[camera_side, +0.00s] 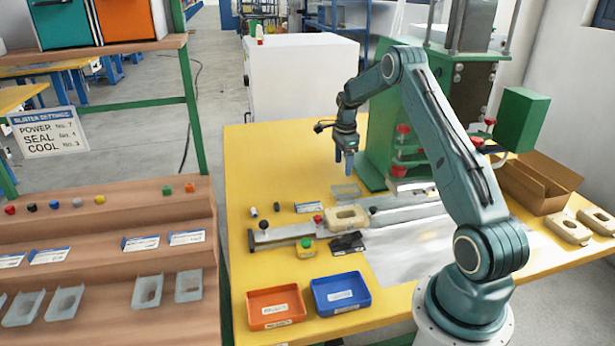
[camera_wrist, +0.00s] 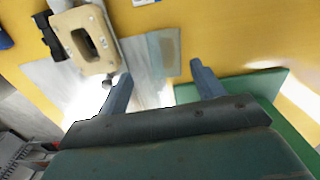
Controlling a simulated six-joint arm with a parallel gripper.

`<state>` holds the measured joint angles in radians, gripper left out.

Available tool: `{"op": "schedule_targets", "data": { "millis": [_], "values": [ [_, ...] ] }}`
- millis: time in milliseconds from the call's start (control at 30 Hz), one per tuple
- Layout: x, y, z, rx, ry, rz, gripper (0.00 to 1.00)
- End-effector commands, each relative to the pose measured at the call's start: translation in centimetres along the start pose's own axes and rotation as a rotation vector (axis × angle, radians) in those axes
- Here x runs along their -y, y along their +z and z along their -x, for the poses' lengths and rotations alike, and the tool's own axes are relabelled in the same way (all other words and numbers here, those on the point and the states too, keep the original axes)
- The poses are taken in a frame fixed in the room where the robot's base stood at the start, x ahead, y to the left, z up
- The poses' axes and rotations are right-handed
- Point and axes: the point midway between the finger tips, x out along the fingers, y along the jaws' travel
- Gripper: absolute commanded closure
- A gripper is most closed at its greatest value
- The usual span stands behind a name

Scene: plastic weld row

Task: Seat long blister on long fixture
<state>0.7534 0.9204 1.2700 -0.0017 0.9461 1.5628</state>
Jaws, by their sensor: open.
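A beige fixture (camera_side: 347,217) with an oblong opening sits on the metal slide rail on the yellow table; it also shows at the upper left of the wrist view (camera_wrist: 69,22). A clear, flat piece (camera_side: 345,190) that looks like a blister lies just behind the fixture, and it shows near my fingertips in the wrist view (camera_wrist: 166,44). I cannot tell whether it is the long one. My gripper (camera_side: 344,166) points down above this clear piece, open and empty, with its fingers apart in the wrist view (camera_wrist: 158,70).
Clear blisters (camera_side: 147,291) lie on the wooden shelf at left. Orange (camera_side: 275,325) and blue (camera_side: 361,305) trays stand at the table's front. Two beige fixtures (camera_side: 556,229) and a cardboard box (camera_side: 575,191) are at right. The green press (camera_side: 374,170) stands close beside my gripper.

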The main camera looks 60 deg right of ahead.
Motion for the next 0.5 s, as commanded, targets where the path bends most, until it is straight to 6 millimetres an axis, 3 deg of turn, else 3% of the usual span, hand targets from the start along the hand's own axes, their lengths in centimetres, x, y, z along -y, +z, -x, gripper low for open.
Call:
{"op": "schedule_targets", "data": {
  "millis": [100,200,500],
  "values": [
    [0.4,-1.4,-2.0,0.000,0.015,-0.070,0.33],
    [0.6,-1.9,-2.8,0.000,0.020,-0.099,0.33],
    [0.6,-2.1,-3.1,0.000,0.022,-0.110,0.33]
  ]
}}
